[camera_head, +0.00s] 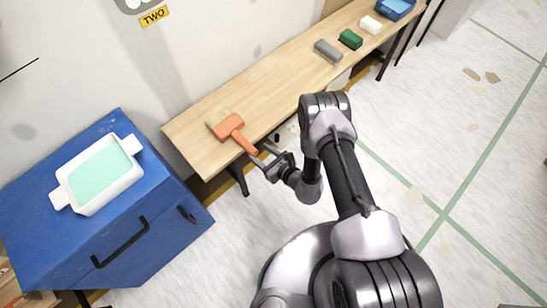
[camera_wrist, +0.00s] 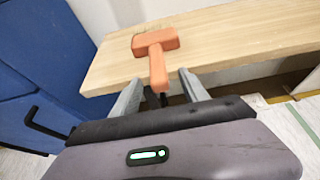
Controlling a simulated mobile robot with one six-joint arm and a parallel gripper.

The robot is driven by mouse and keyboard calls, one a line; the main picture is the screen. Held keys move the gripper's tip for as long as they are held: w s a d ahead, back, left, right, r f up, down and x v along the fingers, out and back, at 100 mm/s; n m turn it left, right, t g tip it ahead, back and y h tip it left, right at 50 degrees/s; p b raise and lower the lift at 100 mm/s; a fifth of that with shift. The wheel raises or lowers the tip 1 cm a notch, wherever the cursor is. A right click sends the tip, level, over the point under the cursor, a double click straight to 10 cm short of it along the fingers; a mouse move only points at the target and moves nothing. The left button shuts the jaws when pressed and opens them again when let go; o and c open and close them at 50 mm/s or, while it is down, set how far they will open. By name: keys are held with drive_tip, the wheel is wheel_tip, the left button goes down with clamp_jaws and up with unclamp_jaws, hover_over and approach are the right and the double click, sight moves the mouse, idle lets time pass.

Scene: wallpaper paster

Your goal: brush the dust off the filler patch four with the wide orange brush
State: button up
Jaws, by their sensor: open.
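The wide orange brush (camera_head: 231,128) lies on the near left end of the wooden bench (camera_head: 262,82), its handle pointing toward my gripper and reaching past the bench's front edge. My gripper (camera_head: 265,158) is open, close to the end of that handle. In the wrist view the brush (camera_wrist: 156,45) lies ahead, and its handle end reaches between the two open fingers of my gripper (camera_wrist: 160,88). I cannot tell whether the fingers touch it. On the wall a grey patch with a yellow "TWO" label (camera_head: 154,16) shows at the top; filler patch four is not in view.
A blue cabinet (camera_head: 150,225) stands left of the bench, with a white tray (camera_head: 127,178) of mint-green content on top. A grey block (camera_head: 328,50), a green block (camera_head: 350,39), a white block (camera_head: 370,25) and a blue tray (camera_head: 395,8) sit farther along the bench. Floor at right is open.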

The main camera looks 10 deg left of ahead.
drive_tip(key=p+v, duration=0.2)
drive_tip(key=v, duration=0.6)
drive_tip(key=w+a+r+n+g+y, duration=0.1)
drive_tip(key=w+a+r+n+y, duration=0.1)
drive_tip(key=r, duration=0.6)
drive_tip(key=w+a+r+n+g+y, duration=0.1)
drive_tip(key=w+a+r+n+y, duration=0.15)
drive_tip(key=r, duration=0.45)
drive_tip(key=s+r+n+g+h, duration=0.1)
drive_tip(key=s+r+n+g, duration=0.3)
drive_tip(key=r, duration=0.7)
drive_tip(key=s+r+n+g+h, duration=0.1)
drive_tip(key=s+r+n+g, duration=0.35)
drive_tip(key=r, duration=0.75)
drive_tip(key=s+d+r+n+t+h+b, duration=0.1)
drive_tip(key=s+d+r+n+t+h, duration=0.3)
drive_tip(key=d, duration=0.5)
drive_tip(key=s+d+r+n+t+h+b, duration=0.1)
drive_tip(key=s+d+r+n+t+h, duration=0.2)
drive_tip(key=d, duration=0.6)
drive_tip(key=s+r+n+h, duration=0.1)
drive_tip(key=s+r+h, duration=0.1)
drive_tip(key=s+h, duration=0.1)
drive_tip(key=shift+s+d+r+n+t+h, duration=0.3)
drive_tip(key=shift+s+d+r+t+h, duration=0.05)
drive_tip(key=shift+o, duration=0.4)
